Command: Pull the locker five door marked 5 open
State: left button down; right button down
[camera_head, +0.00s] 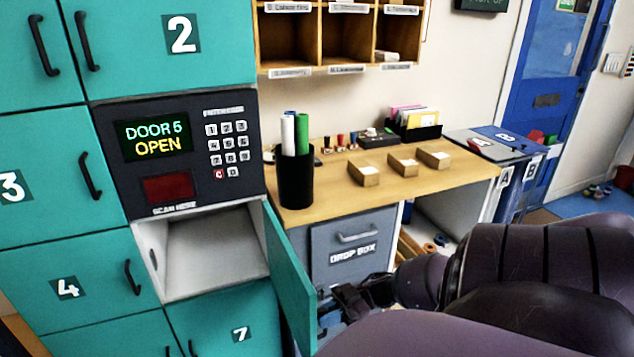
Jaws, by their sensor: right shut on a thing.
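The locker five door (290,278) is teal and stands swung open, hinged on the right side of its compartment. Its inner side and edge face me; its number and handle are hidden. The grey compartment (215,250) behind it is open and looks empty. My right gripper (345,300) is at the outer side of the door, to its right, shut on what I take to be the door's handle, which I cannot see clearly. The panel screen (155,139) above reads "DOOR 5 OPEN". My left gripper is not in view.
Teal doors 2 (182,34), 3 (45,185), 4 (85,290) and 7 (230,325) are shut. To the right stands a wooden desk (420,183) with a black pen cup (296,180) and small boxes. A grey drop box (352,245) is under it, close behind my gripper.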

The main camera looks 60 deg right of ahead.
jog(key=shift+s, duration=0.1)
jog(key=c, duration=1.2)
grip_release()
jog(key=shift+d, duration=0.15)
jog(key=b+v, duration=0.1)
jog(key=v, duration=0.9)
jog(key=shift+s+d, duration=0.15)
jog(key=shift+d, duration=0.15)
jog(key=shift+f, duration=0.1)
